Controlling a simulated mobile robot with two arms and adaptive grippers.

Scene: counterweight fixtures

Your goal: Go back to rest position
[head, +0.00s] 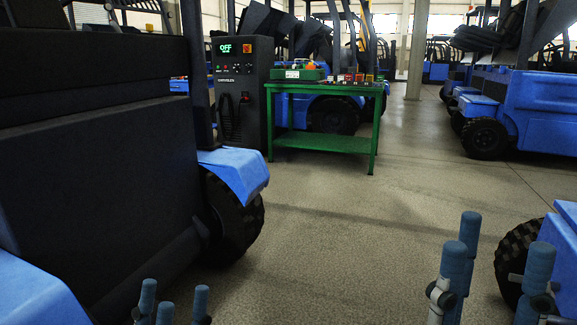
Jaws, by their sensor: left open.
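My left gripper (178,304) shows at the bottom edge, left of centre. Its blue padded fingertips point up and stand apart, with nothing between them. My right gripper (502,262) is at the bottom right, showing larger and higher in the picture. Its blue fingertips also point up with a clear gap and nothing held. Most of both hands and arms is cut off by the lower edge.
A blue and black forklift (110,140) fills the left side. Another blue vehicle part (562,235) with a tyre is close behind my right gripper. A green table (322,145) with small items and a black charger cabinet (240,90) reading OFF stand ahead. The middle floor (370,235) is clear.

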